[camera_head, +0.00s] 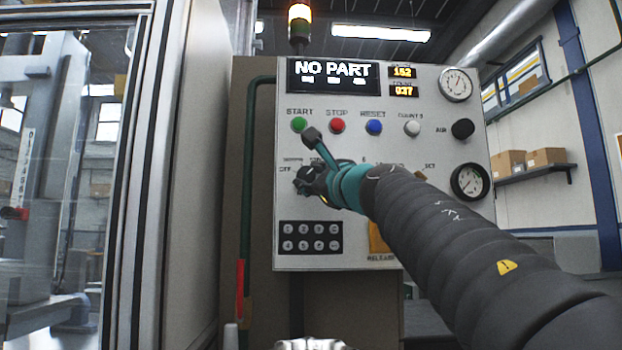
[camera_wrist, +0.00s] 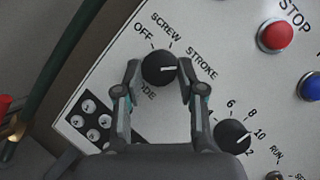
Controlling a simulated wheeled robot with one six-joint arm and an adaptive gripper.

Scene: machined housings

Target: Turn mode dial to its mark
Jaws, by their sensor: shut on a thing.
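The mode dial (camera_wrist: 158,69) is a round black knob with a white pointer line, seen in the wrist view on the light grey panel. Around it are the labels OFF, SCREW and STROKE; the name below is partly covered by a finger. Its white line points to the picture's right, toward the right fingertip and the STROKE label side. My gripper (camera_wrist: 159,74) has a fingertip on each side of the dial and is shut on it. In the head view my gripper (camera_head: 311,181) is at the panel's lower left and hides the dial.
The panel (camera_head: 350,215) carries a green START button (camera_head: 299,124), a red STOP button (camera_head: 337,125) and a blue RESET button (camera_head: 374,127) above my gripper. A black keypad (camera_head: 310,237) is below. A second numbered dial (camera_wrist: 232,135) is close to my right finger.

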